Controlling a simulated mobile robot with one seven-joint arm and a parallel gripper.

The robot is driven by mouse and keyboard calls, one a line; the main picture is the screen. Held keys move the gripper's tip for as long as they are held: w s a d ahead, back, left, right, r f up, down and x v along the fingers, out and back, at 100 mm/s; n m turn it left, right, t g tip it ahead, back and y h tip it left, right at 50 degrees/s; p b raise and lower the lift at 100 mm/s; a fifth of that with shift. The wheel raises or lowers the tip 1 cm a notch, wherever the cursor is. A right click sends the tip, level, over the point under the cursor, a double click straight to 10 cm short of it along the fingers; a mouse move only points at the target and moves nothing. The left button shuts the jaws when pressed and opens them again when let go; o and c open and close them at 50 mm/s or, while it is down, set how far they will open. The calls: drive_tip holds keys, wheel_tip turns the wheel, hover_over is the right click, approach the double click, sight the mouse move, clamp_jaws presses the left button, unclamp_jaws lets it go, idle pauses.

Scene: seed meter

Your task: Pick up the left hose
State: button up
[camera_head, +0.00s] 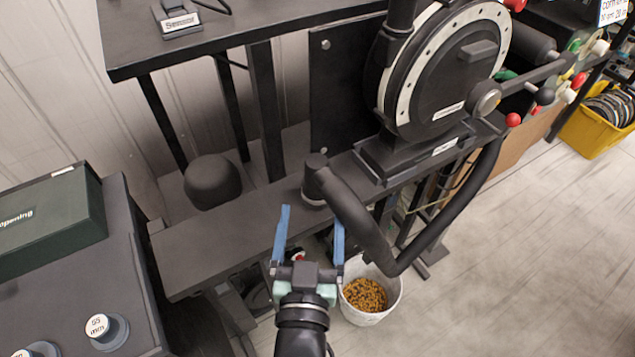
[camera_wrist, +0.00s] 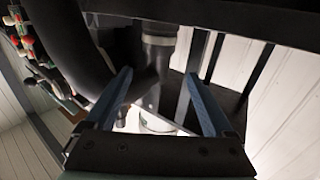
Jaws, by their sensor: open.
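A thick black hose (camera_head: 352,215) loops in the head view from an upright end on the dark bench, down past its front edge, and back up to the right below the round meter (camera_head: 445,75). Its left end (camera_head: 316,172) stands on a pale ring (camera_head: 313,204). My gripper (camera_head: 311,214) is open, its two blue fingers apart and pointing at that end, with nothing seen held. In the wrist view, a dark upright tube with a grey collar (camera_wrist: 158,40) shows between and beyond the fingers (camera_wrist: 158,76). The hose bend (camera_wrist: 70,50) lies to their left. Contact cannot be told.
The bench edge (camera_head: 215,262) lies just beside my gripper. A dark dome (camera_head: 212,180) stands to the left. A white bucket of grain (camera_head: 390,312) is on the floor below the hose. A green box (camera_head: 45,225) sits on the left cabinet.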

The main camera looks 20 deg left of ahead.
sight(318, 165)
drive_tip(key=p+x, duration=0.1)
drive_tip(key=x, duration=1)
drive_tip(key=shift+w, duration=0.4)
drive_tip(key=shift+r, duration=0.15)
clamp_jaws()
